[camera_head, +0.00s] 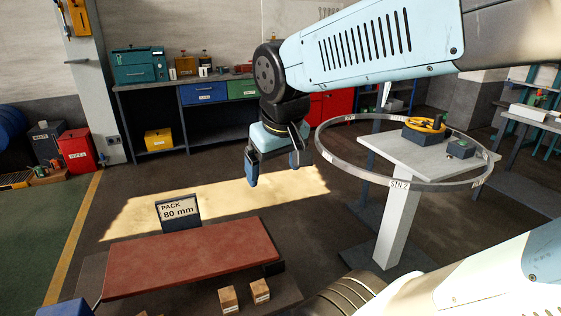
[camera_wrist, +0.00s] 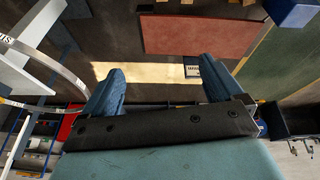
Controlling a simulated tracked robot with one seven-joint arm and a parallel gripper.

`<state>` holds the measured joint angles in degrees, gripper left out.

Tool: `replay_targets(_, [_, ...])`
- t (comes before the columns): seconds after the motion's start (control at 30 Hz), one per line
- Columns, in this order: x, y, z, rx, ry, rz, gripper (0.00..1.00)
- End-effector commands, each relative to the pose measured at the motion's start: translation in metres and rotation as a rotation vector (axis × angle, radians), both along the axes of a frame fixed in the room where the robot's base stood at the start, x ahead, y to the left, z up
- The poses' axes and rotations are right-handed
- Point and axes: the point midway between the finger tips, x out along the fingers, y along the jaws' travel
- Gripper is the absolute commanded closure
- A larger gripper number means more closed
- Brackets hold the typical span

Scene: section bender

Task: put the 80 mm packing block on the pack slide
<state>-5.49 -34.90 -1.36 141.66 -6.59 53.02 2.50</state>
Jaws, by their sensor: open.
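Two small wooden blocks, one on the left (camera_head: 228,298) and one on the right (camera_head: 260,291), stand near the bottom edge of the head view, in front of a low bench with a red-brown top (camera_head: 190,260). Their markings are too small to read, so I cannot tell which is 80 mm. A sign reading "PACK 80 mm" (camera_head: 178,210) stands at the bench's back edge. I cannot tell which part is the pack slide. My gripper (camera_head: 275,165) is open and empty, in the air beyond the bench. The wrist view shows its blue fingers (camera_wrist: 162,72) apart, with the red-brown top (camera_wrist: 200,30) beyond.
A large ring (camera_head: 420,187) surrounds a pale pedestal table (camera_head: 395,215) on the right, bearing a yellow-topped device (camera_head: 424,127). A workbench (camera_head: 150,100) with drawers stands along the back wall. Sunlit floor between bench and workbench is clear.

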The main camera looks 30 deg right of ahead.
Motion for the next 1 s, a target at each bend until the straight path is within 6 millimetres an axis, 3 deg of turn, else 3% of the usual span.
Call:
replay_targets(0.1, [-0.015,0.0,0.013,0.045,-0.072,-0.037,0.07])
replay_targets(0.3, [-0.026,0.001,0.021,0.083,-0.13,-0.061,0.07])
replay_targets(1.0, [-0.027,0.001,0.021,0.086,-0.134,-0.063,0.07])
